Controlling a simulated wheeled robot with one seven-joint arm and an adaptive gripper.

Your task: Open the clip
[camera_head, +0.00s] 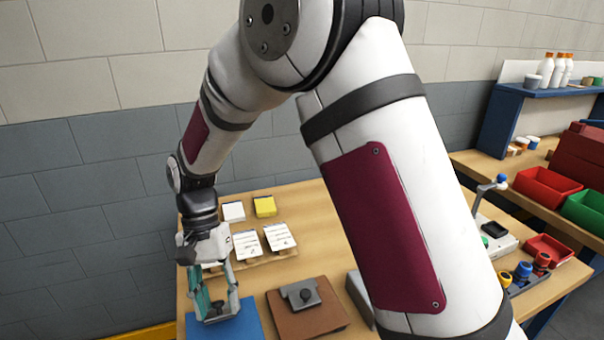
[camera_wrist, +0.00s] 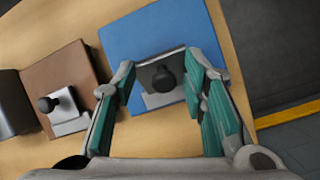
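My gripper (camera_head: 219,308) points down over the blue board (camera_head: 247,322) at the front left of the table. In the wrist view, my gripper (camera_wrist: 163,72) is open, with its teal-padded fingers apart on either side of the metal clip (camera_wrist: 176,97) on the blue board (camera_wrist: 135,35). A dark round knob (camera_wrist: 163,78) stands on that clip, between the fingers, with nothing visibly gripped. Whether either finger touches the clip is unclear. In the head view, my fingers mostly hide this clip.
A brown board (camera_head: 318,320) with a similar clip (camera_head: 299,292) lies to the right. White cards (camera_head: 247,244) on a wooden stand and a yellow pad (camera_head: 265,206) are behind. Red (camera_head: 547,186) and green (camera_head: 585,210) bins stand far right. A wall is on the left.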

